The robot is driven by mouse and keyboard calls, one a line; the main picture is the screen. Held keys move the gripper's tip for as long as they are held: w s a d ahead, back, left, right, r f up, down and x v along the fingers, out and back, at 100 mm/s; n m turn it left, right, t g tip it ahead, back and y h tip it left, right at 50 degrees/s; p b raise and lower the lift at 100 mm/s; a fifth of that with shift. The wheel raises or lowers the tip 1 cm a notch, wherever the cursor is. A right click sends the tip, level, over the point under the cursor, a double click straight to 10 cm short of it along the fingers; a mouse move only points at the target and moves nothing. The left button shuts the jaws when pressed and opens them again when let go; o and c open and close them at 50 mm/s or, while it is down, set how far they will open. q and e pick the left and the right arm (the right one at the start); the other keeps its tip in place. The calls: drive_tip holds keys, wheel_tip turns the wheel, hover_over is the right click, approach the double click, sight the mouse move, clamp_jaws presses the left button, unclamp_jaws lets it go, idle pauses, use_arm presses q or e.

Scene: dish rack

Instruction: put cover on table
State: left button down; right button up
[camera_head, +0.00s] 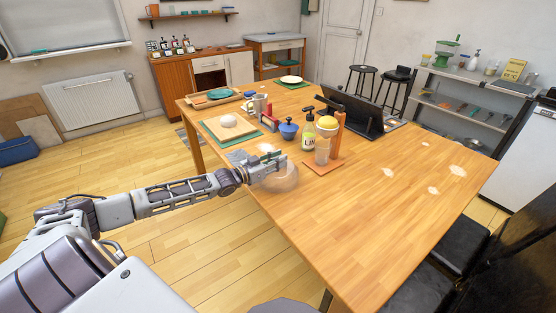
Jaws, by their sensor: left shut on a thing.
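The cover (284,183) looks like a clear, rounded dome and is hard to make out. It is at the left edge of the wooden table (370,220), directly below my left gripper (272,164). My left gripper is shut on the cover, and its fingers hide the cover's top. I cannot tell whether the cover's rim touches the tabletop. My right gripper is not in view.
An orange board (323,168) with bottles and a yellow-topped container stands just right of my gripper. A blue pot (288,130), a cutting board (230,128) and a dark screen (355,114) are farther back. The table's front and right are mostly clear.

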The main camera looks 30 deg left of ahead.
use_arm(q)
drive_tip(key=c, duration=1.1)
unclamp_jaws()
drive_tip(key=shift+f, duration=0.1)
drive_tip(key=shift+c, duration=0.2)
drive_tip(key=c, duration=0.4)
drive_tip(key=shift+s, duration=0.15)
drive_tip(key=shift+s+a+p, duration=0.1)
drive_tip(key=shift+p, duration=0.3)
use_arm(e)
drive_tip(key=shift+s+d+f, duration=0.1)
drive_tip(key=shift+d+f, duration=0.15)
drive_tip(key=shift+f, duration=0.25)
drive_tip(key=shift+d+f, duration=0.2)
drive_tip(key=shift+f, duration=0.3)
